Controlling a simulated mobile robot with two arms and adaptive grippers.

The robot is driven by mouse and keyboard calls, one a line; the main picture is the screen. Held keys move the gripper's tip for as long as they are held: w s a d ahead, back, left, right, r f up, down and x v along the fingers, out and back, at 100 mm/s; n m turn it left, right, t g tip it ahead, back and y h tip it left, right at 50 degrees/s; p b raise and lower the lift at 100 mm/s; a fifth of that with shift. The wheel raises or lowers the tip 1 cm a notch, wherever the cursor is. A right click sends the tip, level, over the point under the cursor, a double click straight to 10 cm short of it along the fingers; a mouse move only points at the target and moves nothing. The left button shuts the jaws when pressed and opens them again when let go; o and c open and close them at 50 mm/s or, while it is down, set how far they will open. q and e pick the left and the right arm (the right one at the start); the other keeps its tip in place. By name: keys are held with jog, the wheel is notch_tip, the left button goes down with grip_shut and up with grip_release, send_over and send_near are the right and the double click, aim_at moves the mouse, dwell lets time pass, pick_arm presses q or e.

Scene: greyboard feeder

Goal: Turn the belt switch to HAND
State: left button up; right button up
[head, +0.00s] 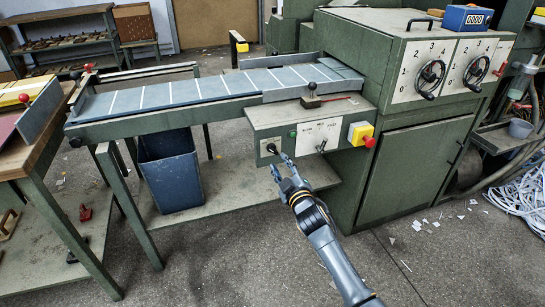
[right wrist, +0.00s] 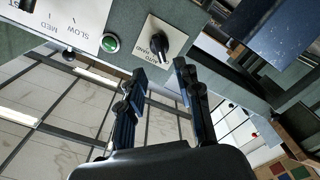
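The belt switch (head: 271,148) is a small black knob on a pale square plate at the left end of the green control box. In the right wrist view the knob (right wrist: 158,43) shows close up, with AUTO and HAND printed on its plate; which mark it points at is hard to tell. My right gripper (head: 281,166) is just in front of and below the switch. In the right wrist view the two fingers (right wrist: 158,78) are spread apart with nothing between them, pointing at the plate. They appear apart from the knob. My left gripper is out of view.
A green button (right wrist: 110,43) sits beside the switch plate, with a SLOW/MED speed plate (head: 320,137) beyond it. A red button on a yellow box (head: 362,135) is at the box's right end. The conveyor belt (head: 190,90) runs above, and a blue bin (head: 170,170) stands below.

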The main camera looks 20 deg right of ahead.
aim_at(273, 151)
jog(key=w+b, duration=0.1)
jog(key=w, duration=0.4)
jog(key=shift+w+a+f, duration=0.1)
jog(key=shift+w+a, duration=0.05)
jog(key=shift+w, duration=0.1)
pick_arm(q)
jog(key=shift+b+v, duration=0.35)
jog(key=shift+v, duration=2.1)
pick_arm(e)
jog(key=shift+w, duration=0.7)
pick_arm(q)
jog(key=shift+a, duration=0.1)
pick_arm(e)
jog(key=shift+s, duration=0.1)
grip_shut()
